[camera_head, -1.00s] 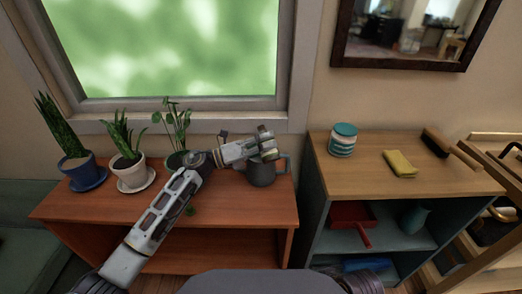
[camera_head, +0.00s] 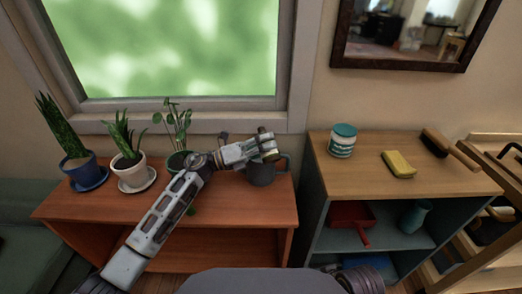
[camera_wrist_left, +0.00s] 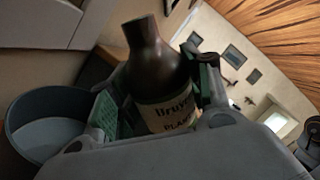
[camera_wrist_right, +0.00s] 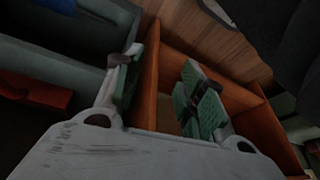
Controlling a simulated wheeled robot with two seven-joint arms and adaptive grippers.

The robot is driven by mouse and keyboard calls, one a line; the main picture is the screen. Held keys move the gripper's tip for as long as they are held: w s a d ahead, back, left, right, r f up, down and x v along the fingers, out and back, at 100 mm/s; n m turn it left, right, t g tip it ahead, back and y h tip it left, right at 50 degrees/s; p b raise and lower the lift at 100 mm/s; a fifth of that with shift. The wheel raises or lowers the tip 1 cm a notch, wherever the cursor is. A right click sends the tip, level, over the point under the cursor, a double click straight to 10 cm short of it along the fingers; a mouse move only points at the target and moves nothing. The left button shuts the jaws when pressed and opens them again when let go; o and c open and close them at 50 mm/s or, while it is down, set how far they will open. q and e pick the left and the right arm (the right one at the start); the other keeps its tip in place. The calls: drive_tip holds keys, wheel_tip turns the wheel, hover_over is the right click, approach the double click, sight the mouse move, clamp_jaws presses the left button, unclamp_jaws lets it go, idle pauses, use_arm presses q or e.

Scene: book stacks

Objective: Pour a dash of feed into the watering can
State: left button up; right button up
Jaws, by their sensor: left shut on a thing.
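My left gripper (camera_head: 264,150) is shut on a dark brown bottle (camera_wrist_left: 158,68) with a pale label, likely the feed. In the left wrist view the bottle is tilted and its narrow neck points up; the lower part is hidden by the gripper. The dark grey watering can (camera_head: 260,175) stands on the reddish shelf below the window, just under the left gripper, which partly covers it. A grey round vessel, likely the can, shows at the left of the left wrist view (camera_wrist_left: 50,135). My right gripper (camera_wrist_right: 162,95) is open and empty, low before the shelves.
Three potted plants (camera_head: 131,176) stand on the reddish shelf (camera_head: 225,215) to the left. On the wooden-topped unit (camera_head: 370,165) at the right are a jar (camera_head: 342,141), a yellow sponge (camera_head: 398,164) and a brush (camera_head: 437,142). A red dustpan (camera_head: 350,216) sits below.

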use_arm(q)
drive_tip(key=shift+r, duration=0.1)
use_arm(e)
drive_tip(key=shift+f, duration=0.5)
use_arm(q)
drive_tip(key=shift+p, duration=0.3)
drive_tip(key=shift+r+n, duration=0.1)
drive_tip(key=shift+n, duration=0.2)
use_arm(e)
drive_tip(key=shift+d+f, duration=0.1)
drive_tip(key=shift+f, duration=0.25)
drive_tip(key=shift+f+g, duration=0.1)
drive_tip(key=shift+g, duration=0.2)
use_arm(q)
drive_tip(key=shift+p, duration=0.3)
use_arm(e)
drive_tip(key=shift+f, duration=0.25)
use_arm(q)
drive_tip(key=shift+r+n, duration=0.1)
drive_tip(key=shift+n, duration=0.2)
